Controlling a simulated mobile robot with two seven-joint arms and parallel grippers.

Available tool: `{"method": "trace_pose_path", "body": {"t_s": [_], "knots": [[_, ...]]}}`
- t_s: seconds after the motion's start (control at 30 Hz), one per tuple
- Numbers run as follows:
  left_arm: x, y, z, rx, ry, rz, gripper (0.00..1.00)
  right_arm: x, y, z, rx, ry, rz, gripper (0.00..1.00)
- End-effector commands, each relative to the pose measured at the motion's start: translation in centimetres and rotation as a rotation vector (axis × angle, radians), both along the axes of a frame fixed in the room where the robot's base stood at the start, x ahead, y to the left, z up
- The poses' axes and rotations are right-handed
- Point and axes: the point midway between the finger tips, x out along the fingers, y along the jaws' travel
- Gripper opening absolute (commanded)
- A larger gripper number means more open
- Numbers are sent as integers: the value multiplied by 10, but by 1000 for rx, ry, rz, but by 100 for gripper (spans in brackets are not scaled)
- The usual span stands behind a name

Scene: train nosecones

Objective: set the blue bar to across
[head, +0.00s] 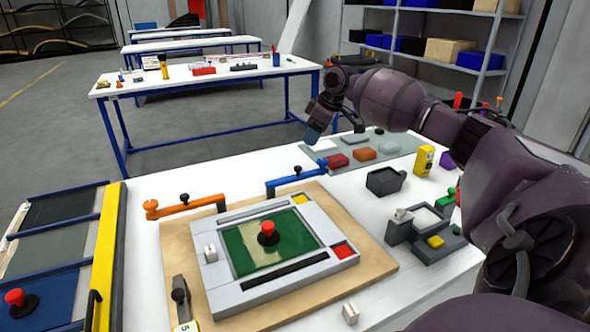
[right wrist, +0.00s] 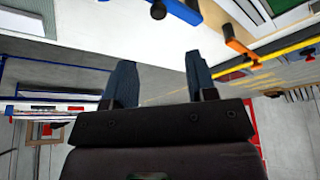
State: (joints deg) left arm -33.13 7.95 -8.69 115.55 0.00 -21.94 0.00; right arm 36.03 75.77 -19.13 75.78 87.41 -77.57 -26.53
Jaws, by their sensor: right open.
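The blue bar (head: 302,178) lies at the back right edge of the wooden board, running from lower left to upper right, with a black knob standing near its middle. Part of the blue bar (right wrist: 183,10) and a black knob (right wrist: 158,11) also show at the top of the right wrist view. My right gripper (head: 312,135) is behind the blue bar, apart from it. In the right wrist view my right gripper (right wrist: 160,68) has its two blue fingers spread with nothing between them. My left gripper is not in view.
An orange bar (head: 186,208) with a black knob lies left of the blue bar. A grey frame (head: 222,296) with a green panel and red knob (head: 268,232) sits on the board (head: 385,268). Red and grey blocks lie on a grey mat (head: 322,152) near my right gripper.

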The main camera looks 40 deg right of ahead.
Motion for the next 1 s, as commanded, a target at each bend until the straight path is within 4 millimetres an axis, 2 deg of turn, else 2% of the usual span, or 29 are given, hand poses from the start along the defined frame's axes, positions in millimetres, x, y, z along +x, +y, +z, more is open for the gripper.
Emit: {"method": "trace_pose_path", "body": {"t_s": [0.03,0.27,0.73,1.0], "knots": [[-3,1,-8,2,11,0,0,1,0,-9,-1,6,0,52],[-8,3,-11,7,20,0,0,5,2,-19,0,7,0,52],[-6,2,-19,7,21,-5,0,30,16,-90,0,11,1,52],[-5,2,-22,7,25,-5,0,37,19,-108,-1,9,-1,52]]}}
